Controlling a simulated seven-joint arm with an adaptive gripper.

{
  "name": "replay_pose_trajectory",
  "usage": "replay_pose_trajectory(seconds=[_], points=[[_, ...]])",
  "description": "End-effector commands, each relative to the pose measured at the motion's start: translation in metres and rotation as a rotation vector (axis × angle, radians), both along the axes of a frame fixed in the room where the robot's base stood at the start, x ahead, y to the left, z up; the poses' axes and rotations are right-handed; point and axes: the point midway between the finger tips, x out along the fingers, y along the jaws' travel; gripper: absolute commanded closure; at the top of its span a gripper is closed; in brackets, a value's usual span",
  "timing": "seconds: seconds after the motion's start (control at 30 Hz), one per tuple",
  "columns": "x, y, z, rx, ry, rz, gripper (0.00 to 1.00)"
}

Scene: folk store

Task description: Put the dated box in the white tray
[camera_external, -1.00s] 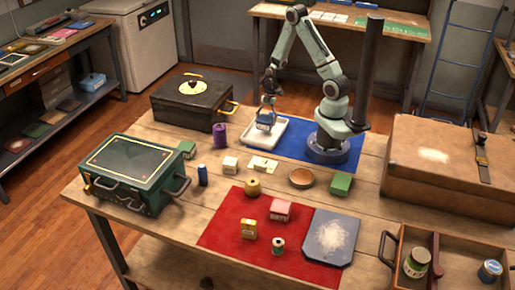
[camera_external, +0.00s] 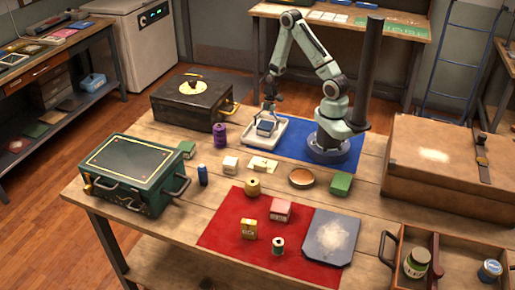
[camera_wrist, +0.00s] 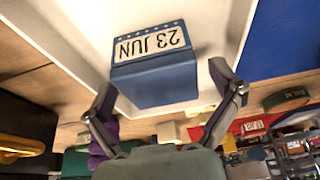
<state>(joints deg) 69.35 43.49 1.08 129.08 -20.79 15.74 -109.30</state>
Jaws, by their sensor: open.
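The dated box is a blue box (camera_wrist: 155,82) with a white label reading "23 JUN" in the wrist view. It rests in the white tray (camera_wrist: 65,22), and it also shows there as a small blue box (camera_external: 267,127) in the external view. The white tray (camera_external: 281,131) lies on the table in front of my arm's base, partly over the blue mat. My gripper (camera_wrist: 165,85) is open, its two fingers apart on either side of the box's near end and clear of it. In the external view my gripper (camera_external: 270,110) is small and just above the box.
A black case (camera_external: 192,103) stands left of the tray and a purple spool (camera_external: 220,135) close to its left front. A large brown case (camera_external: 440,165) is at right.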

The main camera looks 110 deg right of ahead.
Motion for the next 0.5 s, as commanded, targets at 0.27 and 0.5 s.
replay_pose_trajectory(seconds=[0.27, 0.5], points=[[-0.010, -0.012, 0.038, -0.007, -0.002, -0.003, 0.09], [-0.025, -0.026, 0.088, -0.007, -0.001, -0.002, 0.09]])
